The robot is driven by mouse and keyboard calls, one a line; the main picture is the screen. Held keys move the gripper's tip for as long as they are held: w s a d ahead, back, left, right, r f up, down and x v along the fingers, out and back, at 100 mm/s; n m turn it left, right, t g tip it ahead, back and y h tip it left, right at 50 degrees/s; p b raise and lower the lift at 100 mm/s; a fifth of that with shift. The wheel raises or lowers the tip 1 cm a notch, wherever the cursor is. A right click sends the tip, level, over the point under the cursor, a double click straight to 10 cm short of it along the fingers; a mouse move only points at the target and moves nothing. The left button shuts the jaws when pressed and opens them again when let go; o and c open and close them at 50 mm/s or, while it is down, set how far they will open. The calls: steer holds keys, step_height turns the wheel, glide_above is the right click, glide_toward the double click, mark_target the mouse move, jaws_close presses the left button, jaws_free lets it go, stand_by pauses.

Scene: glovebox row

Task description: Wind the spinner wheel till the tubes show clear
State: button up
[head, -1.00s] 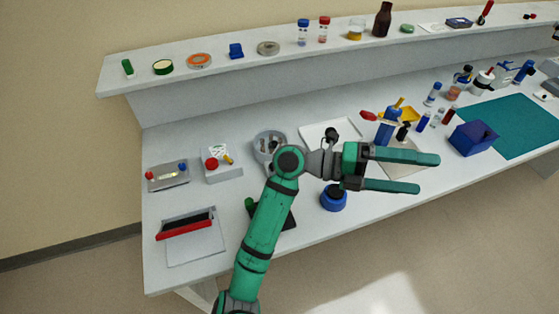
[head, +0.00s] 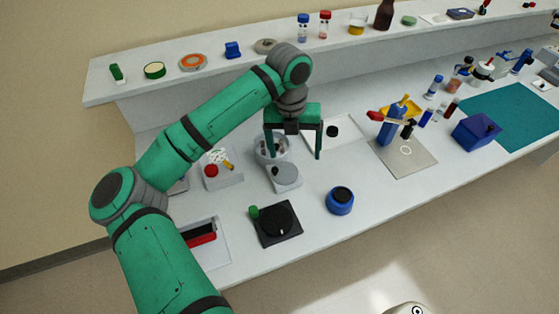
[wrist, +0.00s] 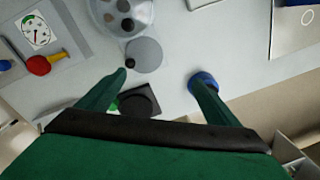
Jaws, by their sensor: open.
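A black square base with a dark round wheel (head: 278,220) lies near the bench front. A green knob (head: 254,212) stands at its left edge. A grey disc (head: 286,178) with a black knob lies in front of the bowl. My gripper (head: 294,157) is open and empty, pointing down above the bowl and disc, apart from the wheel.
A blue round pot (head: 340,202) stands right of the wheel. A gauge box with a red knob (head: 211,170) is at left. A white tray (head: 349,127) and a grey plate with a blue stand (head: 405,160) are to the right. Bare bench lies between the wheel and the pot.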

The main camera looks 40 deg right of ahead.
mark_target(284, 172)
steer(key=shift+t+y, duration=0.3)
steer(key=shift+t, duration=0.1)
steer(key=f, duration=0.3)
steer(key=w+a+f, duration=0.1)
steer(key=f, duration=0.2)
steer(key=w+f, duration=0.1)
steer(key=f, duration=0.3)
steer(key=shift+w+a+f, duration=0.1)
steer(key=shift+w+a, duration=0.05)
steer(key=shift+w, duration=0.05)
steer(key=shift+c, duration=0.5)
steer(key=c, duration=1)
steer(key=shift+o, duration=0.4)
steer(key=shift+w, duration=0.1)
